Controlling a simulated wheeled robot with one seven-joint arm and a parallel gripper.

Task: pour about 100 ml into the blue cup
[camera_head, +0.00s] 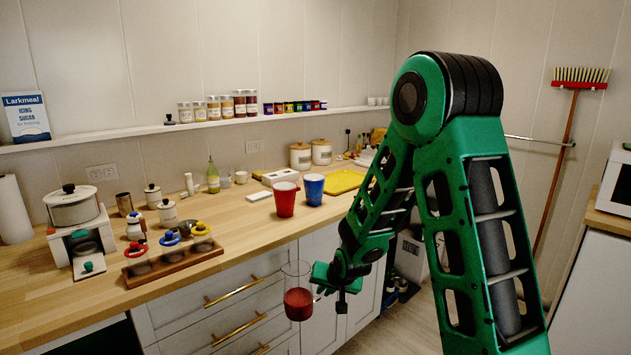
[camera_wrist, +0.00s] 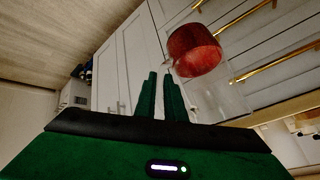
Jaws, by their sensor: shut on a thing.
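The blue cup (camera_head: 313,190) stands upright on the wooden counter, right beside a red cup (camera_head: 286,200). My gripper (camera_head: 318,293) is shut on a clear glass vessel (camera_head: 297,269) with red liquid (camera_head: 298,304) in its lower part. The vessel is about upright, in front of the drawers and below the counter top, well apart from the blue cup. In the wrist view my gripper (camera_wrist: 161,80) has its fingers close together, and the red liquid (camera_wrist: 194,52) shows beyond them. The exact grip point is hard to see.
The counter (camera_head: 258,222) has its front edge between the vessel and the cups. A wooden rack (camera_head: 172,266) with colored-ring items lies to the left. A yellow tray (camera_head: 345,181) lies right of the blue cup. A green-labelled bottle (camera_head: 213,179) stands behind.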

